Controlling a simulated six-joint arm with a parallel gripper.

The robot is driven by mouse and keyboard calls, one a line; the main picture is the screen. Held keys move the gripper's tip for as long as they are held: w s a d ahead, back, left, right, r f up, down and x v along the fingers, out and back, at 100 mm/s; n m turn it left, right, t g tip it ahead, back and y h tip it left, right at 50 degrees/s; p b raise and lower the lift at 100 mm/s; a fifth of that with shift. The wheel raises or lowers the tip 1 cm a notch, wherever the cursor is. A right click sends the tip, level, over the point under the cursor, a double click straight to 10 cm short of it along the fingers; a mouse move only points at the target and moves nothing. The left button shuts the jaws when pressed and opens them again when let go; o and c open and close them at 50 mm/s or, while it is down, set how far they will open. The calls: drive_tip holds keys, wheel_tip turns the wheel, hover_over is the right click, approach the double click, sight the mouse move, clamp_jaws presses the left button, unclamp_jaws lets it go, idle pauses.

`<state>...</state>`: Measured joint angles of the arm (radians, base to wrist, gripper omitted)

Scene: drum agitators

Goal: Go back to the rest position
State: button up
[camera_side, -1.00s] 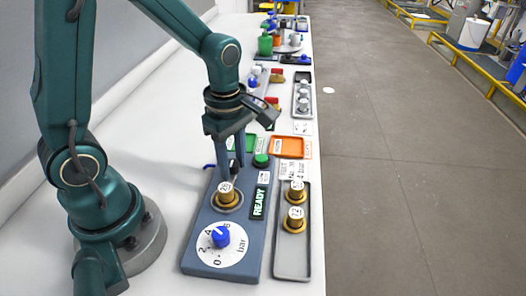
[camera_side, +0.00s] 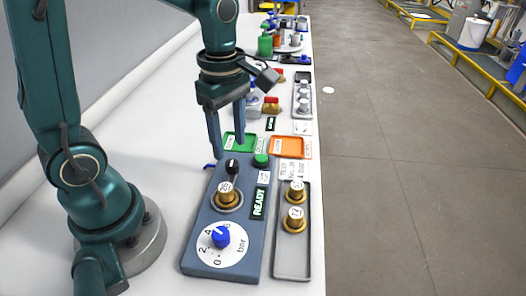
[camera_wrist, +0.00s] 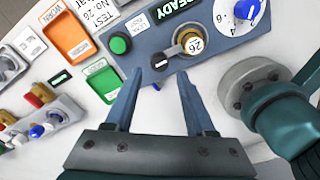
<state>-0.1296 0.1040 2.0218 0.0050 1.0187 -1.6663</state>
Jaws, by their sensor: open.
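My gripper (camera_side: 227,150) is open and empty, raised above the back end of the blue-grey test panel (camera_side: 203,246). It also shows in the wrist view (camera_wrist: 157,84), fingers spread with nothing between them. The panel carries a black lever (camera_side: 232,168), a brass fitting marked 26 (camera_side: 227,197), a blue knob on a white bar dial (camera_side: 221,237), a green button (camera_side: 261,160) and a display reading READY (camera_side: 258,202). The fingertips look apart from the lever.
A grey tray (camera_side: 291,263) with two brass fittings stands right of the panel. A green tray (camera_side: 240,139) and an orange tray (camera_side: 287,146) lie behind it. Another tray with metal fittings (camera_side: 303,98) is farther back. The table's right edge drops to open floor.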

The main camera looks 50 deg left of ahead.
drive_tip(key=shift+r, duration=0.1)
drive_tip(key=shift+w+d+r, duration=0.1)
drive_tip(key=shift+d+r, duration=0.05)
drive_tip(key=shift+r, duration=0.2)
drive_tip(key=s+d+r+m+t, duration=0.1)
drive_tip(key=s+r+m+t, duration=0.1)
drive_tip(key=m, duration=0.8)
drive_tip(key=s+d+r+m+t, duration=0.1)
drive_tip(key=s+m, duration=0.4)
drive_tip(key=m, duration=0.5)
drive_tip(key=r+t, duration=0.1)
drive_tip(key=t, duration=0.1)
drive_tip(key=shift+d+r+m+t, duration=0.3)
drive_tip(key=shift+d, duration=0.05)
